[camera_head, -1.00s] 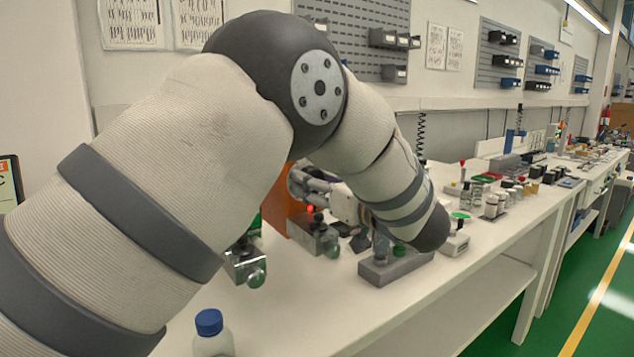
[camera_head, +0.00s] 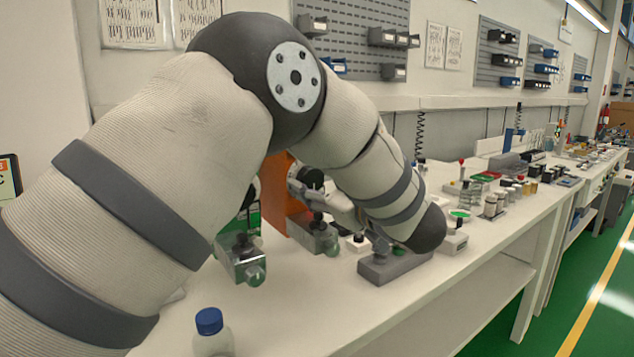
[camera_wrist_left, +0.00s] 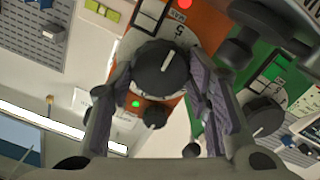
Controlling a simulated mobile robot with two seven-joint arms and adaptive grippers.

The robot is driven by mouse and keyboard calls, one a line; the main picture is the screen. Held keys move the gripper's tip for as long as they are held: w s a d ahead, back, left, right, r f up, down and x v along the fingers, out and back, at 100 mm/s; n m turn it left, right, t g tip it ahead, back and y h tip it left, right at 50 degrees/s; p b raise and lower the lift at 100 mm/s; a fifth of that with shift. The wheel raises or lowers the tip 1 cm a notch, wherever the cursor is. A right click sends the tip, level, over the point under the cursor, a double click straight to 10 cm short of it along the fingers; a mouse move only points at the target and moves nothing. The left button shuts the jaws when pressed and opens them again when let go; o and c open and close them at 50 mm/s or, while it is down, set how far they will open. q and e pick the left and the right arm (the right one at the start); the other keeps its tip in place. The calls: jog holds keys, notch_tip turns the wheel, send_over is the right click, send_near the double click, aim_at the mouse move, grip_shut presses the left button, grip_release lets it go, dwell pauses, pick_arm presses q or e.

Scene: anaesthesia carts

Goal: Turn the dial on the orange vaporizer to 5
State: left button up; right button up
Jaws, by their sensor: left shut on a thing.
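The orange vaporizer (camera_head: 279,205) stands on the bench, partly hidden behind my left arm. In the left wrist view, its orange front (camera_wrist_left: 203,22) carries a black dial (camera_wrist_left: 160,66) over a pale scale. A white mark on the dial points up and slightly right in that view; the number it meets is too small to read surely. My left gripper (camera_wrist_left: 166,80) is shut on the dial, with one finger on each side. In the head view, my left gripper (camera_head: 318,190) is partly covered by its own arm. My right gripper is not in view.
A green vaporizer (camera_wrist_left: 257,62) with its own black dial (camera_wrist_left: 264,116) stands close beside the orange one. A blue-capped bottle (camera_head: 211,335) stands at the bench's front left. A grey block (camera_head: 383,268) and several small items stand to the right.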

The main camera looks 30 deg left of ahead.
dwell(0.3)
pick_arm(q)
jog(key=o, duration=1.2)
jog(key=v, duration=1.2)
